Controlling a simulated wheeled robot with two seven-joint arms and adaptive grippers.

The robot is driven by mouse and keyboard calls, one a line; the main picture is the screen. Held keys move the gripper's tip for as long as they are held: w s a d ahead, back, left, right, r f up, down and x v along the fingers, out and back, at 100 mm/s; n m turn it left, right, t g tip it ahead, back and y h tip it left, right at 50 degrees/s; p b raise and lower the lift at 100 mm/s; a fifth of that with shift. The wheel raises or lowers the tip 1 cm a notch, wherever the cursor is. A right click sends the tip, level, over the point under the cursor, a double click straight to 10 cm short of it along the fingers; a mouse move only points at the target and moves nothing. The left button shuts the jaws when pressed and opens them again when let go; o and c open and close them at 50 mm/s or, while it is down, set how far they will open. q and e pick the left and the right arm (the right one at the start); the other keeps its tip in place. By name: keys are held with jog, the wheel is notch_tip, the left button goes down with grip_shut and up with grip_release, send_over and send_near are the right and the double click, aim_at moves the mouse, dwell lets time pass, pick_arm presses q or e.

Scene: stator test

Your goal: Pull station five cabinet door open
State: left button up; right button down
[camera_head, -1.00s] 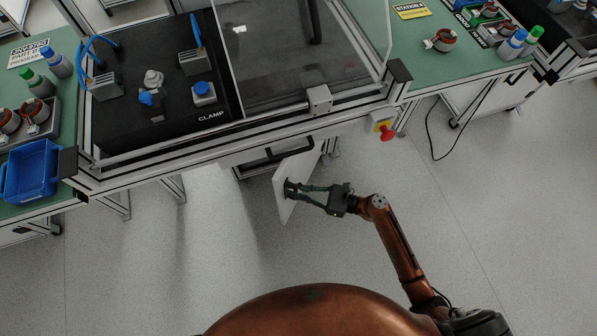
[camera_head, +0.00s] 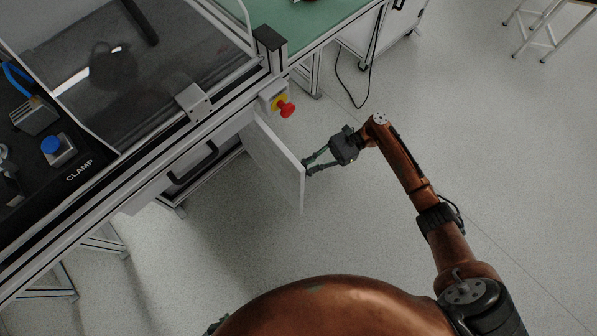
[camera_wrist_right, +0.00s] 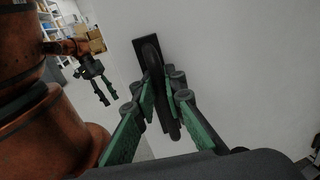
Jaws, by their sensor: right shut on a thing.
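The white cabinet door (camera_head: 276,160) stands swung well out from the cabinet (camera_head: 204,168) under the clamp bench in the head view. My right gripper (camera_head: 307,167) is at the door's outer face. In the right wrist view, the black door handle (camera_wrist_right: 149,52) runs between the fingers of my right gripper (camera_wrist_right: 160,95), which is shut on it. My left gripper (camera_wrist_right: 104,90) shows in the right wrist view, away from the door, with its two fingers apart and nothing between them. In the head view it is mostly hidden behind my body.
A red emergency-stop button (camera_head: 287,109) on a yellow base sits on the bench frame above the door. A black drawer handle (camera_head: 192,165) is left of the door. A cable (camera_head: 352,92) hangs to the floor at the back. The floor (camera_head: 400,290) right of the door is clear.

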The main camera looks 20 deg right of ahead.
pick_arm(q)
jog(key=shift+w+d+f, duration=0.2)
jog(key=shift+w+d, duration=0.05)
jog(key=shift+d, duration=0.05)
pick_arm(e)
jog(key=shift+w+d, duration=0.4)
jog(key=shift+d, duration=0.3)
jog(key=c, duration=2.3)
grip_release()
jog(key=w+d, duration=0.2)
jog(key=d, duration=0.9)
jog(key=shift+d, duration=0.35)
